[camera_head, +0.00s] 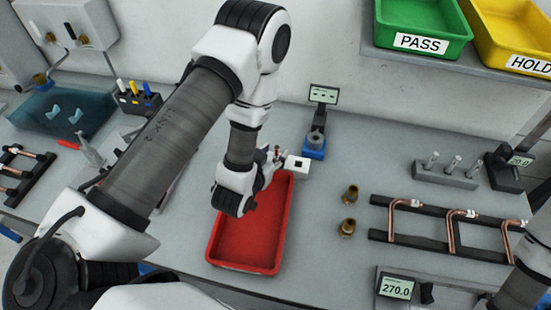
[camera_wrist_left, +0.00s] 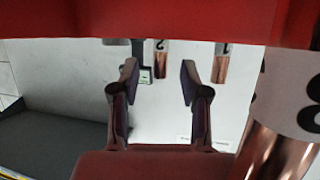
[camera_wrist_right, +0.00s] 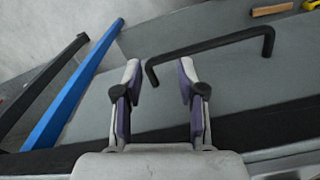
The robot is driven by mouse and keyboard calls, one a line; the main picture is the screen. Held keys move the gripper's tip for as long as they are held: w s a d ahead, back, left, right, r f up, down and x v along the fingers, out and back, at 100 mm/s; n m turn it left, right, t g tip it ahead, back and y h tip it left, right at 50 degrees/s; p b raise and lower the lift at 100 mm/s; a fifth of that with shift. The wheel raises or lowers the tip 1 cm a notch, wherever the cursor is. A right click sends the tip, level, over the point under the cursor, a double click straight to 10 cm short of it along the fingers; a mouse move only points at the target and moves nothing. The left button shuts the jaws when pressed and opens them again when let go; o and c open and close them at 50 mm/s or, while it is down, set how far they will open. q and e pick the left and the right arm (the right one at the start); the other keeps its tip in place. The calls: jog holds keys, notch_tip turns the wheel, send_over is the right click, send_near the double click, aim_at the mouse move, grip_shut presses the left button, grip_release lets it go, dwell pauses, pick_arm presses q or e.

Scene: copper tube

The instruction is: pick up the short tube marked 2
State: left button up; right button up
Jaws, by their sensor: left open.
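In the left wrist view, the short tube marked 2 (camera_wrist_left: 160,66) is a small copper tube with a white tag, partly cut off by a red edge above. It lies beyond and between the fingertips of my left gripper (camera_wrist_left: 157,72), which is open and empty. A second copper tube, marked 1 (camera_wrist_left: 221,68), is to its right. In the head view my left gripper (camera_head: 277,157) is at the far end of the red tray (camera_head: 247,262); my arm hides the tubes there. My right gripper (camera_wrist_right: 158,75) is open and empty in the right wrist view.
A large close copper tube (camera_wrist_left: 262,150) fills the right of the left wrist view. Two brass fittings (camera_head: 348,210) stand right of the tray, near a rack of bent copper tubes (camera_head: 452,235). A blue-based device (camera_head: 315,145) stands behind. A black handle (camera_wrist_right: 210,45) lies near my right gripper.

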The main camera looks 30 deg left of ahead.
aim_at(275, 152)
pick_arm(q)
jog(key=x, duration=0.3)
jog(key=shift+w+d+f, duration=0.1)
jog(key=shift+w+f, duration=0.05)
jog(key=shift+f, duration=0.1)
jog(key=shift+r, duration=0.15)
jog(key=shift+s+r, duration=0.15)
jog(key=shift+s, duration=0.25)
jog(key=c, duration=0.5)
grip_shut()
jog(key=shift+w, duration=0.1)
